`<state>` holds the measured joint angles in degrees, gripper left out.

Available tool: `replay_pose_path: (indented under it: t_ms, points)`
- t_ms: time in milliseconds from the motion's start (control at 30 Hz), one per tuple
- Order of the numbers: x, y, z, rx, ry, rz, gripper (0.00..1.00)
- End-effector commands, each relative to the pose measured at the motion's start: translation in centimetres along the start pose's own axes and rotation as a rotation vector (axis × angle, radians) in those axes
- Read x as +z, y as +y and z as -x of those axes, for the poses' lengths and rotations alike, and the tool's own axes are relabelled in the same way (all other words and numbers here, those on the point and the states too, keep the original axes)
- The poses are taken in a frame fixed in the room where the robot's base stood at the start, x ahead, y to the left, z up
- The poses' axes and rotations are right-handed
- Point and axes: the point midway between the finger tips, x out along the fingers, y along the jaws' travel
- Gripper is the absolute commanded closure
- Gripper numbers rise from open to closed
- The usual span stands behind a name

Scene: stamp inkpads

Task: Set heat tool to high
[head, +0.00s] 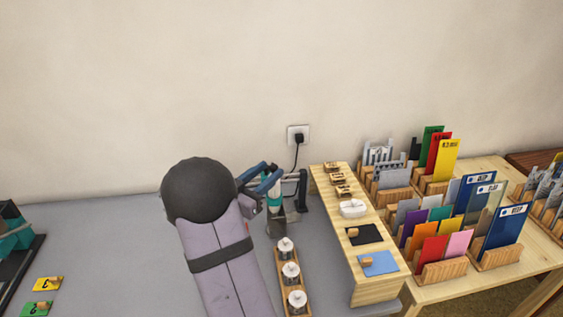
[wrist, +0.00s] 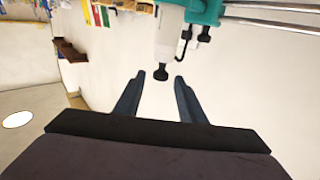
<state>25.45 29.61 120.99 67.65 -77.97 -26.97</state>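The heat tool (head: 274,196) stands upright by its dark stand (head: 301,190) on the grey table near the wall, white and teal in the head view and partly hidden by my gripper. In the wrist view its white body and teal part (wrist: 205,12) show at the top, with a small black end piece (wrist: 160,74) pointing down. My gripper (head: 272,178) is at the tool's upper part. In the wrist view my gripper (wrist: 160,76) is open, its two blue fingers either side of the black piece with gaps. The tool's switch setting cannot be read.
A wall outlet (head: 298,135) holds a black plug and cord behind the tool. A wooden shelf (head: 366,290) with stamps and pads is to the right. Table space left of my arm is mostly clear.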

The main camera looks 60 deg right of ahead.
Motion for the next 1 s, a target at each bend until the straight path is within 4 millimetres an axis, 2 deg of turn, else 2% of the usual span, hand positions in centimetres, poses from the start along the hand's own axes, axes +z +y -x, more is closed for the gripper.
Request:
replay_pose_path:
  t_ms: [167, 700, 1000]
  points:
    - [-0.1, 0.0, -0.7, -0.001, -0.001, 0.0, 0.63]
    - [-0.1, -0.1, -6.7, -0.002, -0.002, 0.001, 0.63]
    - [-0.1, -0.1, -7.3, -0.004, -0.001, 0.0, 0.63]
